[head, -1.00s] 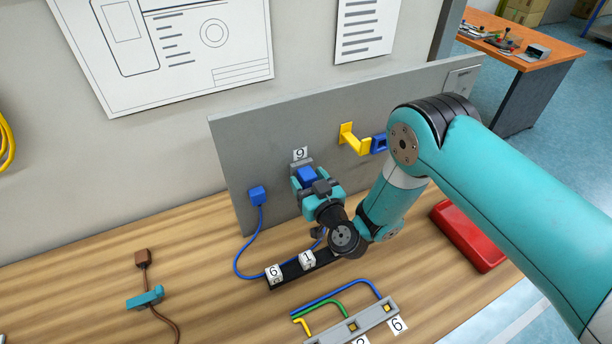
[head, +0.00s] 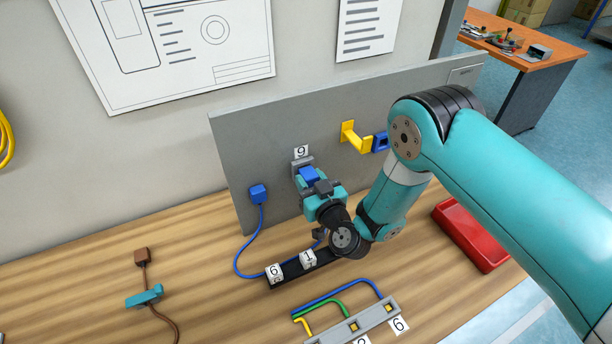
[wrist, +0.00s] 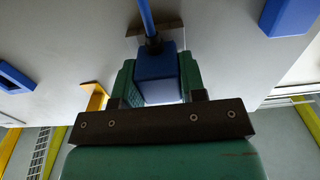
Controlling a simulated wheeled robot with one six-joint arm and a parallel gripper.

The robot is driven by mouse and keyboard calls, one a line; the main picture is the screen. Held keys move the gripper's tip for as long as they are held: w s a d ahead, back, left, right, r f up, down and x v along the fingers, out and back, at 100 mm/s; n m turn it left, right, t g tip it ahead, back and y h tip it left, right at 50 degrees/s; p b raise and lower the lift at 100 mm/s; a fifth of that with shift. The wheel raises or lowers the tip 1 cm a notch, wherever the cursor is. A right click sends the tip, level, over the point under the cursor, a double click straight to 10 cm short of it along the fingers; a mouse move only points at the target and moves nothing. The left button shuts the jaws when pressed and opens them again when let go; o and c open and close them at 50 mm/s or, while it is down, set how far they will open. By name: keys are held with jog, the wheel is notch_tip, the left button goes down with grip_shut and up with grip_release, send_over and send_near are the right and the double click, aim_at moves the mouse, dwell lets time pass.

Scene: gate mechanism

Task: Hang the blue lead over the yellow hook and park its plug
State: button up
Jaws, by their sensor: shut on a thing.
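My gripper (head: 313,182) is shut on the blue plug (head: 309,174), in front of the grey socket (head: 301,164) under label 9. The plug also shows between the fingers in the wrist view (wrist: 157,78); whether it touches the socket is unclear. The blue lead (head: 238,262) runs from a blue block (head: 258,193) on the panel, loops down to the bench and passes behind the black strip; my arm hides part of it. The yellow hook (head: 352,137) is right of the gripper, with no lead over it. A blue square holder (head: 380,142) sits right of the hook, partly behind my arm.
The grey panel (head: 235,150) stands on the wooden bench. A black strip (head: 290,270) with labels 6 and 1 lies below the gripper.

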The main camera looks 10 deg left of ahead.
jog(key=shift+s, duration=0.1)
dwell(0.3)
jog(key=b, duration=0.2)
jog(key=shift+s+d+f+b, duration=0.2)
jog(key=shift+s+d+b, duration=0.1)
jog(key=shift+s, duration=0.1)
jog(key=shift+s+d+r+b, duration=0.15)
jog(key=shift+s+d+b, duration=0.05)
jog(key=shift+s+b, duration=0.2)
jog(key=shift+w+r, duration=0.1)
notch_tip(320, 180, up, 16)
jog(key=p, duration=0.8)
jog(key=w+d+b, duration=0.6)
jog(key=d+b, duration=0.2)
jog(key=w+d+b, duration=0.5)
jog(key=d+b, duration=0.2)
jog(key=d, duration=0.2)
jog(key=w+d+f+b, duration=0.2)
jog(key=d+f+b, duration=0.1)
jog(key=f+b, duration=0.8)
jog(key=shift+w+f, duration=0.15)
jog(key=shift+f, duration=2.4)
